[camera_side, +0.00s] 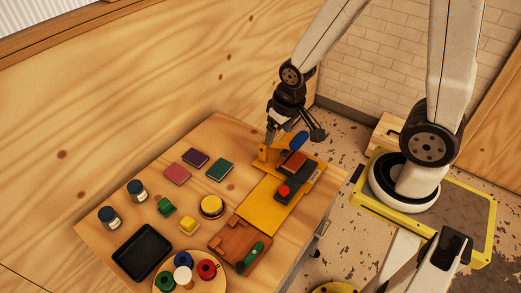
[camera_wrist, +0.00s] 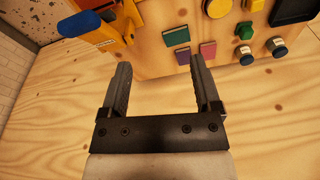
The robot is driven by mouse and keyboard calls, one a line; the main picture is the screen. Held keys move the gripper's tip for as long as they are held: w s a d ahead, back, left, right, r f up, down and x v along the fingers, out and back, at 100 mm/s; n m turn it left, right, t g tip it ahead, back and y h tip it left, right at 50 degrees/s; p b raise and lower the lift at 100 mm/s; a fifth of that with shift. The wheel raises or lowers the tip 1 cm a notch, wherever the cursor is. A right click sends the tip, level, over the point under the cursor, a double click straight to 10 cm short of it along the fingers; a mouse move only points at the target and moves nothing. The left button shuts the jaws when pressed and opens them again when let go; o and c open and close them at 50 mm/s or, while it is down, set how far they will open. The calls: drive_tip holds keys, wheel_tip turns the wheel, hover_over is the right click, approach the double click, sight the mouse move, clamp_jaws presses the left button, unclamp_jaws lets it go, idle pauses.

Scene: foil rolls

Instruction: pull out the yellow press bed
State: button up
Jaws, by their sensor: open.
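The yellow press bed (camera_side: 258,213) lies flat on the wooden table in the side view, beside and partly under a dark press block with a red knob (camera_side: 284,191). A yellow post (camera_side: 262,153) and a blue handle (camera_side: 299,141) stand at the far end of the press. My gripper (camera_side: 271,136) is above the table's far edge, close to the yellow post; whether they touch is unclear. In the wrist view my gripper (camera_wrist: 160,62) is open with nothing between its fingers. The blue handle (camera_wrist: 80,23) and yellow press parts show at upper left there.
Pink (camera_side: 177,174), purple (camera_side: 195,158) and green (camera_side: 219,170) pads lie left of the press. A brown board (camera_side: 232,238) with a green roller (camera_side: 250,258) lies in front of the bed. Jars, small blocks and a black tray (camera_side: 142,252) fill the table's left side.

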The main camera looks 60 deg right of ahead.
sight(284, 189)
drive_tip(key=f+m, duration=0.2)
drive_tip(key=f, duration=0.3)
drive_tip(key=s+d+f+m+g, duration=0.1)
drive_tip(key=f+m, duration=0.1)
drive_tip(key=f, duration=0.3)
drive_tip(key=s+d+f+m+g, duration=0.1)
drive_tip(key=f+m, duration=0.2)
drive_tip(key=f, duration=0.2)
drive_tip(key=shift+f, duration=0.2)
drive_tip(key=shift+f, duration=0.15)
drive_tip(key=shift+f, duration=3.75)
clamp_jaws()
